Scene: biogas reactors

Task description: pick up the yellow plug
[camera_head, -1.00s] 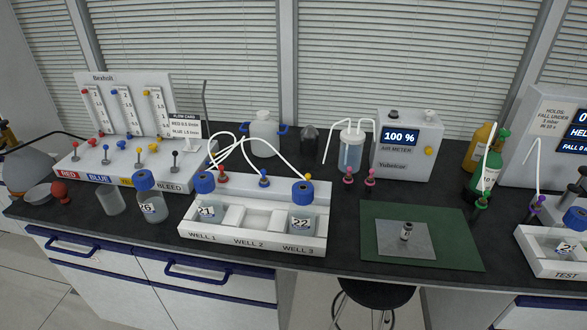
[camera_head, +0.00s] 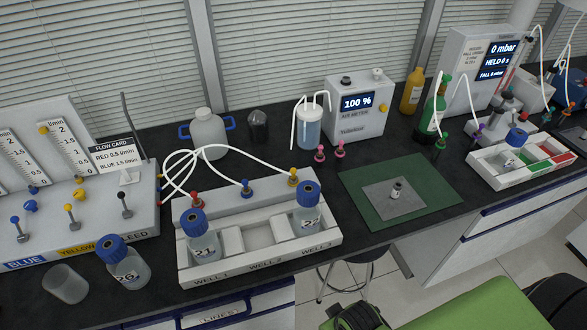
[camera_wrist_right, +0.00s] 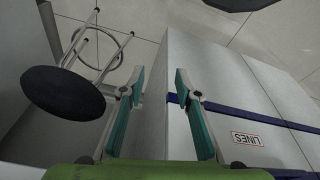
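A small yellow plug (camera_head: 293,178) sits at the back of the white well rack (camera_head: 262,268), behind WELL 3, with a white tube running to it. A red plug (camera_head: 197,200) and a blue plug (camera_head: 246,188) stand in the same row to its left. Bottles 21 (camera_head: 202,246) and 22 (camera_head: 307,218) stand in the outer wells; the middle well is empty. My right gripper (camera_wrist_right: 157,82) is open and empty in the right wrist view, low in front of the cabinets, away from the plug. My left gripper is not in view.
Bottle 26 (camera_head: 130,270) and an empty beaker (camera_head: 66,284) stand left of the rack. A green mat (camera_head: 437,193) with a grey plate lies to the right. A stool (camera_wrist_right: 62,92) stands below the bench. White tubes arch behind the rack.

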